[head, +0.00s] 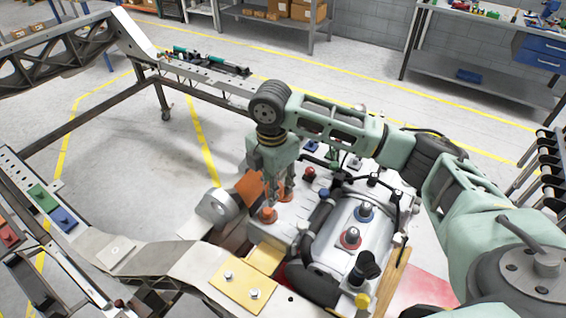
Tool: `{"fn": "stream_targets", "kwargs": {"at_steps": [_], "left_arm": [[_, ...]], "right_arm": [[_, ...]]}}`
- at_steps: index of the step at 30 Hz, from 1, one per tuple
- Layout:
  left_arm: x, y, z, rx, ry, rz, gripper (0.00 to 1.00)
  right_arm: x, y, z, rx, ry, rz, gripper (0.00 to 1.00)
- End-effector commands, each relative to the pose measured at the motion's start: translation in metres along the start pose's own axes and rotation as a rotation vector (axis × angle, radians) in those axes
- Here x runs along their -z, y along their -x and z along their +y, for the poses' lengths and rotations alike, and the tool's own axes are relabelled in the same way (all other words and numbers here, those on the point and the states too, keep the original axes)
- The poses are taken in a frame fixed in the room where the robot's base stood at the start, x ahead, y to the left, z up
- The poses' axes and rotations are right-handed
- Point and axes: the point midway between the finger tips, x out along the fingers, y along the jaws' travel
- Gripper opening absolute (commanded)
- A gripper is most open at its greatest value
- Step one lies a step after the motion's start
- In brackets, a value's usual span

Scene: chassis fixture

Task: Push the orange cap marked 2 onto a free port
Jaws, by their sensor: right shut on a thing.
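My right gripper (276,198) points down over the left edge of the white-and-grey unit (292,216). It is shut on an orange cap (268,215), which sits low at its fingertips, at or just above the unit's top. I cannot tell whether the cap touches a port, and its number is not readable. Another small orange piece (286,182) shows just behind the fingers. Ports under the gripper are hidden. My left gripper is not in view.
A metal chassis rail (190,262) runs in front, with a yellow bolted plate (243,291). Green (42,198) and blue (63,219) blocks lie at left.

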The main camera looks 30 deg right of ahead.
Motion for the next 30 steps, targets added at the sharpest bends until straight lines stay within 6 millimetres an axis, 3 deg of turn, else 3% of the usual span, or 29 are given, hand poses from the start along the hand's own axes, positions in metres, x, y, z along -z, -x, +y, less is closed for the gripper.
{"fn": "stream_targets", "kwargs": {"at_steps": [12,18,24,30], "left_arm": [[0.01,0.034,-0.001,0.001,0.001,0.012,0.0],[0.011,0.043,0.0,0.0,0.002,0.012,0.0],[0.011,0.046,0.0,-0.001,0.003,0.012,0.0],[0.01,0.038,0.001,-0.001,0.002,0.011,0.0]], "right_arm": [[-0.041,-0.005,0.028,-0.001,0.735,0.003,0.15],[-0.057,-0.011,0.033,-0.002,1.013,0.005,0.15],[-0.065,-0.015,0.035,-0.002,1.145,0.004,0.15],[-0.065,-0.023,0.035,-0.003,1.165,0.004,0.15]]}}
